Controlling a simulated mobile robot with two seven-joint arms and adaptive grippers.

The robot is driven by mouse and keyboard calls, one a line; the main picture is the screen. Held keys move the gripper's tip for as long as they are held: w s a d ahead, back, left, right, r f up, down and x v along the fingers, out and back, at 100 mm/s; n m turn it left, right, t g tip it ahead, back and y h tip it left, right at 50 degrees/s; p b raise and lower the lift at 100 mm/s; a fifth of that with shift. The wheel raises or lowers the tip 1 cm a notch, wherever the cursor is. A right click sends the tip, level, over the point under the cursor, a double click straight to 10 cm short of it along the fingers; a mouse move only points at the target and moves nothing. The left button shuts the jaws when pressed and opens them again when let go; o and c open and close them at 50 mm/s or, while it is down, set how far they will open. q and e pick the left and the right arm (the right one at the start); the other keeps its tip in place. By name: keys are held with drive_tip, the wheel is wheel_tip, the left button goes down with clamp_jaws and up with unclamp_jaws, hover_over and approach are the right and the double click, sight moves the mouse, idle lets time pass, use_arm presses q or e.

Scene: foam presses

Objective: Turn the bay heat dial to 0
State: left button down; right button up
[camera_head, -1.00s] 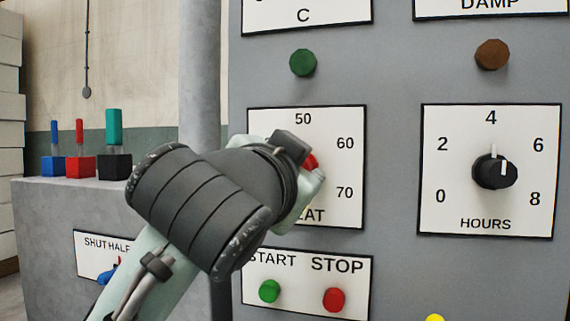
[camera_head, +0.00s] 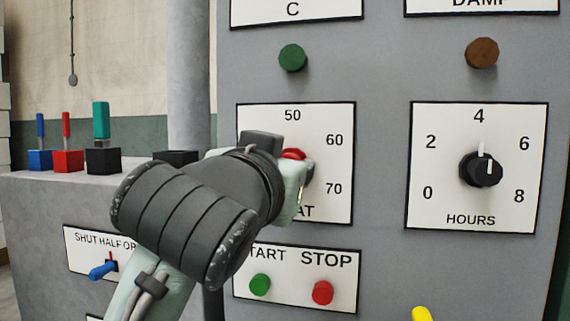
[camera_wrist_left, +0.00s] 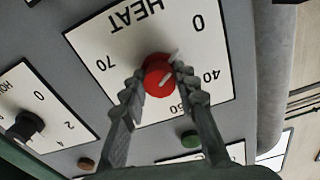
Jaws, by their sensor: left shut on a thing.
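The bay heat dial is the round red knob on the white HEAT plate (camera_head: 325,170), which is marked 50, 60 and 70 in the head view. Only a bit of the red knob (camera_head: 294,153) shows there past my left wrist. In the left wrist view the plate is turned over, and the red dial (camera_wrist_left: 158,76) sits between the fingers of my left gripper (camera_wrist_left: 157,82). The gripper is shut on the dial. The dial's white pointer slants up and right, toward the 0. My right gripper is not in view.
The black HOURS dial (camera_head: 481,168) is on the right. Below the heat plate are a green START button (camera_head: 260,284) and a red STOP button (camera_head: 322,293). A blue SHUT/HALF/OPEN lever (camera_head: 103,270) and several upright levers stand left.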

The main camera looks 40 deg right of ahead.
use_arm(q)
drive_tip(key=c, duration=1.2)
unclamp_jaws()
drive_tip(key=shift+o, duration=0.2)
drive_tip(key=v, duration=1.2)
